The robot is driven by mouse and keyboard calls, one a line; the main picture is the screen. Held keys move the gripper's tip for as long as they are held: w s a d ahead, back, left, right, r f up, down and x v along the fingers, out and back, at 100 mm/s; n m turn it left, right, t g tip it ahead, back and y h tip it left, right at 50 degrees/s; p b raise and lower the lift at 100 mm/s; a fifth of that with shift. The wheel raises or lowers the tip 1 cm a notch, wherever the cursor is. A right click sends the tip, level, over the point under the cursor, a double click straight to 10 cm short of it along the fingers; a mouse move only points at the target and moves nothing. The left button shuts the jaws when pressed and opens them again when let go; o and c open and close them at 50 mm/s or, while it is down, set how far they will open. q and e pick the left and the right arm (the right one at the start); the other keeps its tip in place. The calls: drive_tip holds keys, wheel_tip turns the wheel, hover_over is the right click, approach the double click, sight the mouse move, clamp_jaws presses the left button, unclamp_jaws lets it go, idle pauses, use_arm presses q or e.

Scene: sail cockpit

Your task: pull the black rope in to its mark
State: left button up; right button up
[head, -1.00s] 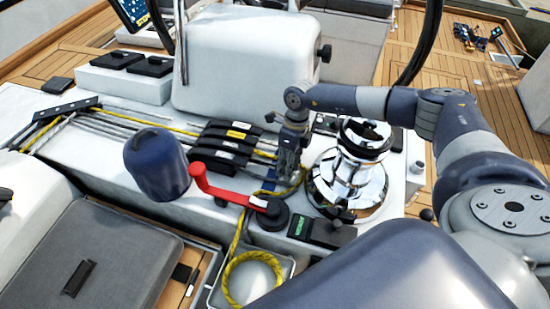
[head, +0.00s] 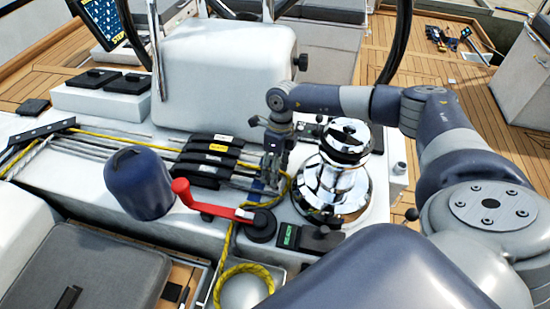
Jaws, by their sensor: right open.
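Several grey to dark lines (head: 108,143) run beside a yellow rope from the left fairlead to the black clutches (head: 208,160). I cannot tell for sure which is the black rope, and I make out no mark. My right gripper (head: 271,172) points down just right of the clutches, left of the chrome winch (head: 335,180). It is open; its fingertips are small and partly lost against the ropes, and I see nothing held. My left gripper is not in view.
A red winch handle (head: 208,208) lies left of a panel with a green display (head: 290,235). A navy-covered drum (head: 138,183) stands left of it. A yellow rope coil (head: 243,270) hangs below in front. A white pod (head: 225,80) rises behind.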

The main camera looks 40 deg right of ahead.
wheel_tip(320, 180, up, 9)
drive_tip(key=d, duration=0.1)
drive_tip(key=shift+w+d+r, duration=0.2)
drive_tip(key=shift+w+d, duration=0.15)
drive_tip(key=shift+w, duration=0.1)
